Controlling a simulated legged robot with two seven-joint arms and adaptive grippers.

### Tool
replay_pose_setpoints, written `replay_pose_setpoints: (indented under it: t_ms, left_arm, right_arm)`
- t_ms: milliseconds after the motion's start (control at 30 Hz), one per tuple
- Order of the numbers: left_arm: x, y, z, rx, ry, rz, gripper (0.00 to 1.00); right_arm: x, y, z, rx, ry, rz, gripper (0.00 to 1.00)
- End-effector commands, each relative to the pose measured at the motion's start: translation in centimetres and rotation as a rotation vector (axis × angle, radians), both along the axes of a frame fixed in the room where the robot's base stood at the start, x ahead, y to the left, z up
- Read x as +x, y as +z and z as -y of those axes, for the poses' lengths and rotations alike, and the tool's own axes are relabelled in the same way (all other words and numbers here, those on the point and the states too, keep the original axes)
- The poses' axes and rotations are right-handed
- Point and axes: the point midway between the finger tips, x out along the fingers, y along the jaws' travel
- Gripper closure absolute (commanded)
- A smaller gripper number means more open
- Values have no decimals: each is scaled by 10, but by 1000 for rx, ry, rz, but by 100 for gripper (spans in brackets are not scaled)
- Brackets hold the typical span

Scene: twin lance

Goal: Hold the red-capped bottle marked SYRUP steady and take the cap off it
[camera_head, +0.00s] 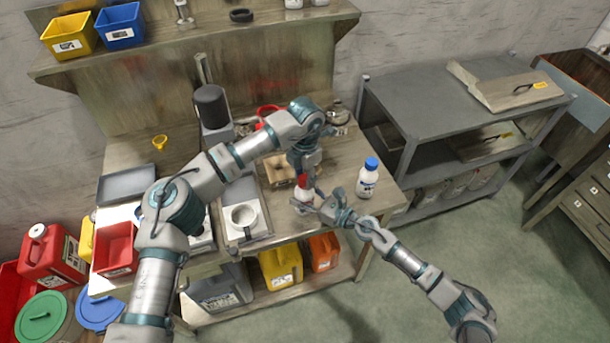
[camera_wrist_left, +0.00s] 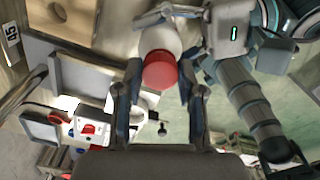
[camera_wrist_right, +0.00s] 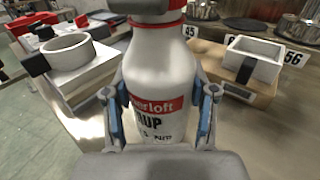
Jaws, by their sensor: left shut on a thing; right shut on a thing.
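The white SYRUP bottle (camera_head: 303,194) stands upright near the bench's front edge. Its label, partly hidden, reads "RUP" under a red band in the right wrist view (camera_wrist_right: 155,85). My right gripper (camera_head: 318,205) is shut around the bottle's body, one finger on each side (camera_wrist_right: 162,108). The red cap (camera_head: 303,180) is at the top of the bottle's neck, and also shows in the left wrist view (camera_wrist_left: 160,70). My left gripper (camera_wrist_left: 163,98) comes from above and is shut on the cap. I cannot tell whether the cap is loose on the neck.
A blue-capped white bottle (camera_head: 368,178) stands to the right on the bench. A grey unit with a white cup (camera_head: 244,217) is to the left, and a wooden block with holes (camera_head: 281,170) is behind. Grey shelves (camera_head: 440,110) stand right of the bench.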

Motion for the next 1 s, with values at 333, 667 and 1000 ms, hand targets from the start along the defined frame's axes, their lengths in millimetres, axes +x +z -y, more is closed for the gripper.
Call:
replay_pose_setpoints:
  t_ms: [333, 667, 1000]
  left_arm:
    - [0, 0, 1, -2, 190, 5, 100]
    - [-3, 3, 1, -2, 191, 7, 100]
    - [-3, 6, 1, -2, 190, 7, 100]
  right_arm:
    - [-2, -1, -2, -2, 5, -1, 100]
    - [-1, -1, -1, -2, 4, -1, 100]
    - [-1, -1, -1, -1, 3, -2, 100]
